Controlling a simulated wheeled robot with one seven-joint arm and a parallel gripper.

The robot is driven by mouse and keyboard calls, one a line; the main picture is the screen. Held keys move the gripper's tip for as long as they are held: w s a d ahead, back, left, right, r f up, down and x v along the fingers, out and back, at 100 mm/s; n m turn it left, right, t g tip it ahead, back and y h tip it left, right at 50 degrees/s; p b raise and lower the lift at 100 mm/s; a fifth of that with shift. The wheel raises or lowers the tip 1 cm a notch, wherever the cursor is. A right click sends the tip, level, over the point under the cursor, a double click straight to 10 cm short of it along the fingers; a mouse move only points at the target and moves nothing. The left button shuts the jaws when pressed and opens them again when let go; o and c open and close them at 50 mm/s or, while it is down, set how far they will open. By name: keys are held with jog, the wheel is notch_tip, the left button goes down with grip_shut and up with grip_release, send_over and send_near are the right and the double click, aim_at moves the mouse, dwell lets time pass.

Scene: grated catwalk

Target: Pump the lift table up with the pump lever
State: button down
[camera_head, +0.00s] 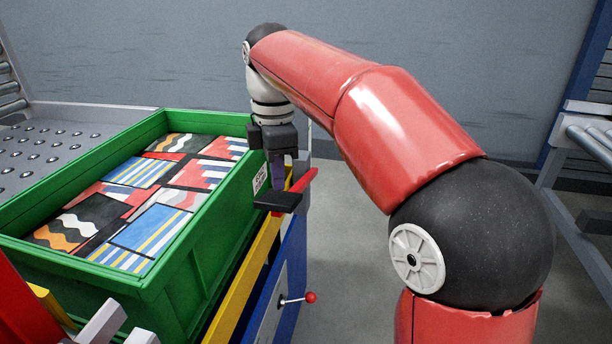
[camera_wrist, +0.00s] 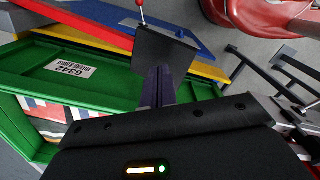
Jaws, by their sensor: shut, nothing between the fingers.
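The lift table (camera_head: 244,285) has yellow and blue side rails and carries a green crate at left. A red bar (camera_head: 305,181) runs along its side to a flat black pad (camera_head: 280,201), which I take as the pump lever. The pad also shows in the wrist view (camera_wrist: 165,50). My gripper (camera_head: 277,184) points down with its dark fingers shut and empty, the tips over the pad. In the wrist view the fingertips (camera_wrist: 160,70) overlap the pad. I cannot tell whether they touch it. A small lever with a red ball knob (camera_head: 310,297) sticks out lower on the blue side.
The green crate (camera_head: 170,285) is packed with patterned boxes and has a white label (camera_wrist: 70,69) on its side. A ball-transfer table (camera_head: 45,155) stands at the left. A roller conveyor (camera_head: 590,140) stands at the right. Grey floor (camera_head: 345,260) lies open beside the lift table.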

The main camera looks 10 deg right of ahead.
aim_at(279, 197)
notch_tip(279, 197, down, 24)
jog(key=b, duration=1.5)
notch_tip(279, 197, up, 17)
jog(key=p, duration=1.6)
jog(key=shift+r, duration=0.1)
notch_tip(279, 197, up, 7)
jog(key=shift+r, duration=0.1)
notch_tip(279, 197, down, 24)
jog(key=b, duration=1.6)
notch_tip(279, 197, up, 17)
jog(key=p, duration=1.6)
notch_tip(279, 197, up, 7)
jog(key=shift+f, duration=0.1)
